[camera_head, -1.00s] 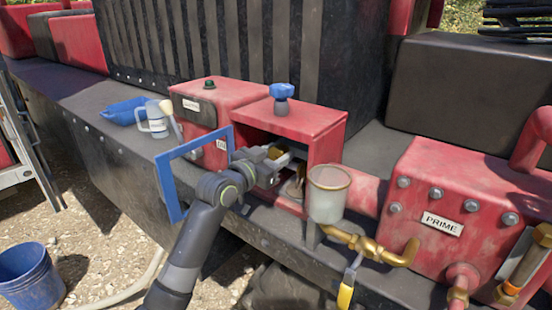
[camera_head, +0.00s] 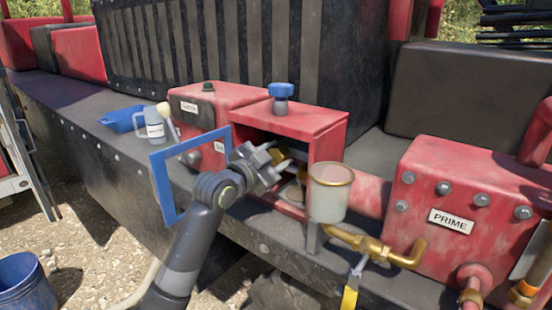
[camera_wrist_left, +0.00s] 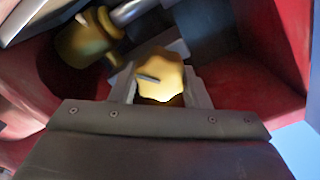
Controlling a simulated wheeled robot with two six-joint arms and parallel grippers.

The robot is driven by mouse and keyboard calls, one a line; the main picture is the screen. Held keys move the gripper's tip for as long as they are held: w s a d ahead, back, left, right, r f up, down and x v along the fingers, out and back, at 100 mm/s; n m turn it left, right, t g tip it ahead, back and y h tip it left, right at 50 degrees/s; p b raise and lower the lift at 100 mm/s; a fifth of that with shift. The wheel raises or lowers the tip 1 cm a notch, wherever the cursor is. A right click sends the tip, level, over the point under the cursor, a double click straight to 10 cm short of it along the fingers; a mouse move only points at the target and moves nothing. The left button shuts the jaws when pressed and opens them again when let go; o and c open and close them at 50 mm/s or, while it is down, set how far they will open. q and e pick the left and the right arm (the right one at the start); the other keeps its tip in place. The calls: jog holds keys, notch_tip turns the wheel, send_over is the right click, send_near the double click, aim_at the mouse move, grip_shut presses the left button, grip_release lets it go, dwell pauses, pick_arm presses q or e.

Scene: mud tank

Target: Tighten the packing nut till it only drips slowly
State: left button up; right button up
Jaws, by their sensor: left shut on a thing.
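The brass packing nut (camera_wrist_left: 161,81), scalloped with a dark mark on its face, sits between the fingers in the left wrist view. My left gripper (camera_head: 288,164) reaches into the open front of the red housing (camera_head: 315,123) and is shut on the nut. In the wrist view the fingers (camera_wrist_left: 160,88) lie on both sides of it. In the head view the gripper mostly hides the nut. A brass fitting on a steel rod (camera_wrist_left: 90,38) shows beside it. Any drip cannot be made out. My right gripper is not in view.
A blue-framed open door (camera_head: 166,190) stands left of my wrist. A clear cup with a brass rim (camera_head: 328,200) stands close right of the housing. Brass pipe (camera_head: 400,256) and the red PRIME box (camera_head: 415,180) are further right. A mug (camera_head: 151,128) and blue tray (camera_head: 122,119) are left.

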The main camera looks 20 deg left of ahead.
pick_arm(q)
jog(key=o, duration=1)
jog(key=shift+s, duration=0.1)
jog(key=shift+b+v, duration=1.45)
jog(key=shift+v, duration=7.15)
